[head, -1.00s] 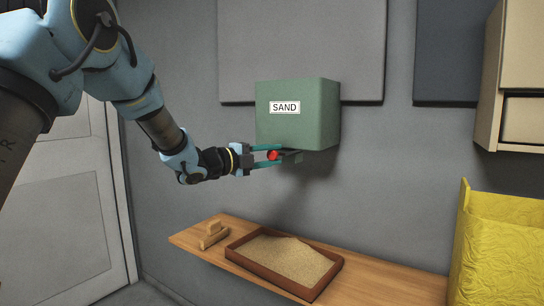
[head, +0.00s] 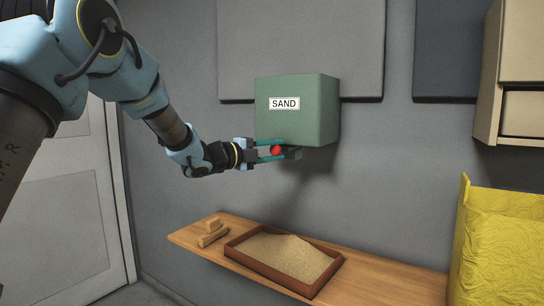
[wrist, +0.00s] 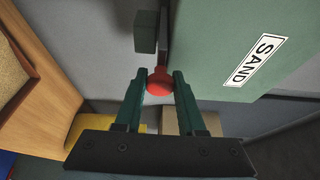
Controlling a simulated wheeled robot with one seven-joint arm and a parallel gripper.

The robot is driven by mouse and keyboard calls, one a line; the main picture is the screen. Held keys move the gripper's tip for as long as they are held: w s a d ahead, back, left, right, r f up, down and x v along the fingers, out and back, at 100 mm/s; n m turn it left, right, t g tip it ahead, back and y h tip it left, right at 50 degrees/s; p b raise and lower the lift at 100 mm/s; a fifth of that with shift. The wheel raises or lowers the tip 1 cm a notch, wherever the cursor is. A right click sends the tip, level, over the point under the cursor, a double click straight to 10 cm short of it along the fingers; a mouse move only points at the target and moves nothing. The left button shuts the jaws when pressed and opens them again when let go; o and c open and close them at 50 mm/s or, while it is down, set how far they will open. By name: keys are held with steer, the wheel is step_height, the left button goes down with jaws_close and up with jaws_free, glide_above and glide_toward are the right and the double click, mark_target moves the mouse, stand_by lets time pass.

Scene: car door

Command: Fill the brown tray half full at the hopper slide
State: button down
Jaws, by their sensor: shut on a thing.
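The green hopper (head: 297,115), labelled SAND, hangs on the wall. A red knob (head: 276,150) sits under its lower edge. My gripper (head: 279,152) is shut on this knob, with one teal finger on each side. The wrist view shows the knob (wrist: 159,82) between the fingertips (wrist: 158,75). The brown tray (head: 256,270) stands on the shelf below and holds a sloped heap of sand (head: 290,254), higher toward the back. Part of the tray (wrist: 35,67) shows at the wrist view's left edge. No falling sand is visible. The slide behind the knob is mostly hidden.
A wooden shelf (head: 385,282) carries the tray and small wooden blocks (head: 212,232) at its left. A yellow patterned object (head: 505,245) stands at the right, below a beige cabinet (head: 520,70). The shelf right of the tray is clear.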

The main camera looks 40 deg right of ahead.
steer(key=c, duration=0.5)
jaws_free()
steer(key=shift+w+d, duration=0.1)
steer(key=shift+d, duration=0.05)
steer(key=w+a+b, duration=0.1)
steer(key=a+b, duration=0.2)
steer(key=a, duration=0.7)
steer(key=shift+w+a, duration=0.2)
steer(key=shift+a, duration=0.2)
